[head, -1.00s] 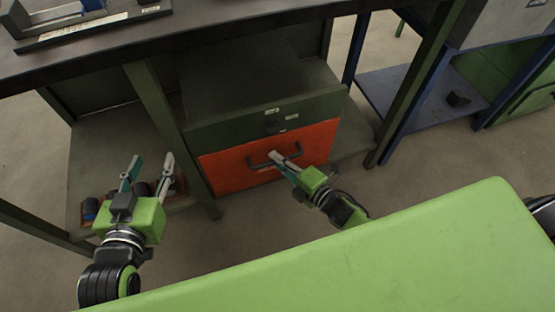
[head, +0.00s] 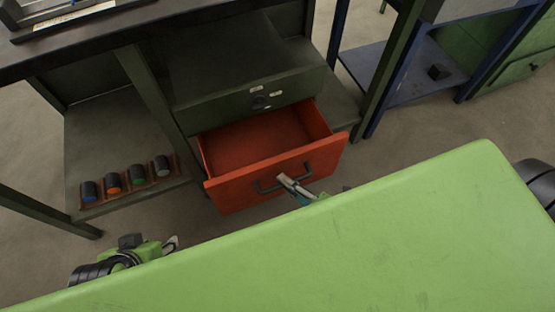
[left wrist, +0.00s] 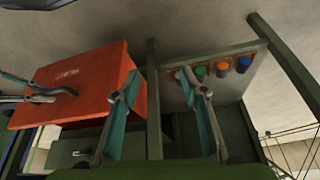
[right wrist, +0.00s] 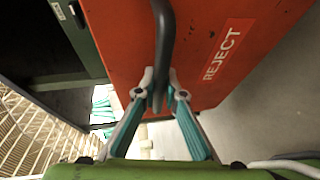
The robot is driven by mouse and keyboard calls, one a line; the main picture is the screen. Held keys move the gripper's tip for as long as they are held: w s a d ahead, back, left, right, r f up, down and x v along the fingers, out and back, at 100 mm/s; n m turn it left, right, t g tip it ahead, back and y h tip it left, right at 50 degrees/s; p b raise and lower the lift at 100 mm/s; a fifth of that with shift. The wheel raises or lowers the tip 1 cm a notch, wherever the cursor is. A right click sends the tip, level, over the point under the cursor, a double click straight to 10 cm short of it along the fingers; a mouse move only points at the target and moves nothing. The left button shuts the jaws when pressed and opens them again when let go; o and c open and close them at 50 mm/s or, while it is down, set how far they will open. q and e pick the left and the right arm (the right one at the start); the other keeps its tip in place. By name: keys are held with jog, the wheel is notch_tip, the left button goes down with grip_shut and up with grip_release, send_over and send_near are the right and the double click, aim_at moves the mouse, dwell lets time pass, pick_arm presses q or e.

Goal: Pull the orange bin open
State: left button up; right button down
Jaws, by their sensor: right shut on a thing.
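The orange bin (head: 240,188) is a drawer under the dark green workbench. It stands well out of its cabinet and its inside shows empty. It has a dark bar handle on its front. My right gripper (head: 290,183) is at this handle; in the right wrist view its fingers (right wrist: 158,92) are shut on the handle (right wrist: 163,50), beside a white REJECT label (right wrist: 222,53). My left gripper (head: 170,243) is low at the left in the head view, partly hidden by my green body. In the left wrist view its fingers (left wrist: 160,88) are spread apart and empty, with the orange bin (left wrist: 85,80) beyond.
A closed dark green drawer (head: 225,107) sits above the bin. Several cylinders with coloured ends stand in a brown rack (head: 130,190) on the low shelf at left. A blue-framed shelf (head: 395,75) stands at right. Bare floor lies before the bin.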

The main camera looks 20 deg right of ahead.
pick_arm(q)
jog(key=shift+s+a+r+g+p, duration=0.1)
jog(key=shift+s+a+g+p, duration=0.15)
jog(key=shift+s, duration=0.45)
jog(key=shift+s+a+g+p, duration=0.2)
jog(key=shift+s+g, duration=0.15)
jog(key=shift+s, duration=0.35)
pick_arm(e)
jog(key=s, duration=0.8)
jog(key=shift+d, duration=0.15)
jog(key=c, duration=2.1)
grip_release()
jog(key=v, duration=1.2)
pick_arm(q)
jog(key=shift+d, duration=0.1)
